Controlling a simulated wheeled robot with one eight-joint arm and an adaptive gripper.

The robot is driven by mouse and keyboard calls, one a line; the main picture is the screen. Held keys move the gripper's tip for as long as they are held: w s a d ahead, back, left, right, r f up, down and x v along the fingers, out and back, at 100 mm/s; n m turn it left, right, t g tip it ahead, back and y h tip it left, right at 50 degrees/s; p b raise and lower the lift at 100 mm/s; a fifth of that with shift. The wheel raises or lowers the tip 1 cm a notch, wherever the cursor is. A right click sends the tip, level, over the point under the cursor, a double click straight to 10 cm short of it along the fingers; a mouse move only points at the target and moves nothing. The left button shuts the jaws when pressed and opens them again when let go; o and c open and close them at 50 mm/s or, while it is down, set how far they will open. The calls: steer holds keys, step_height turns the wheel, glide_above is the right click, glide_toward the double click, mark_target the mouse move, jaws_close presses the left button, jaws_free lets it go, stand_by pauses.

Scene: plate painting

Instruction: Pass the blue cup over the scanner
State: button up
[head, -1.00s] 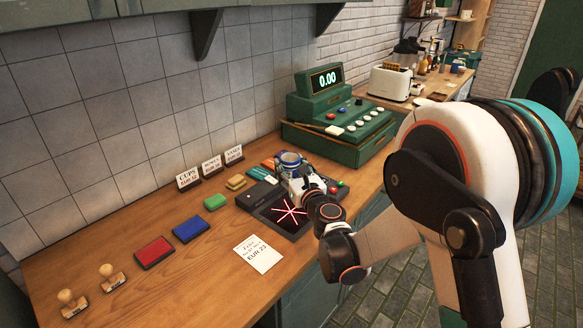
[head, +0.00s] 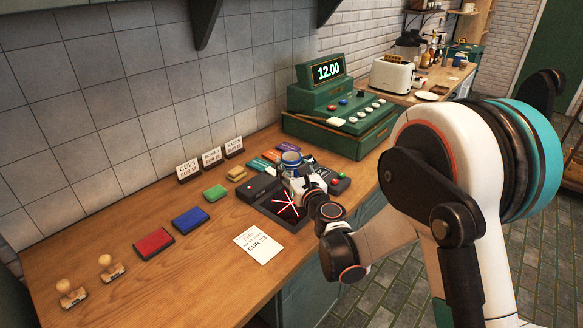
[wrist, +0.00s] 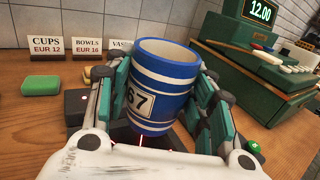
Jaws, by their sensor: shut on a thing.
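The blue cup (wrist: 160,85) has white bands and a label reading 67. My gripper (wrist: 158,110) is shut on it, with a finger on either side, and holds it slightly tilted in the wrist view. In the head view the cup (head: 291,160) shows above my gripper (head: 297,178), over the far part of the scanner. The scanner (head: 262,188) is a dark flat unit on the counter with red crossing light lines on its plate. The register (head: 340,120) is green, and its display (head: 327,71) reads 12.00.
Price cards (head: 212,157) stand along the wall. A green pad (head: 215,193), a blue pad (head: 190,220), a red pad (head: 154,244) and two stamps (head: 111,268) lie left of the scanner. A paper note (head: 257,245) lies in front. The counter's front left is clear.

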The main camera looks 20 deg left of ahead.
mark_target(291, 153)
steer(key=shift+r+p, duration=1.15)
steer(key=shift+r, duration=1.25)
steer(key=shift+f, duration=0.1)
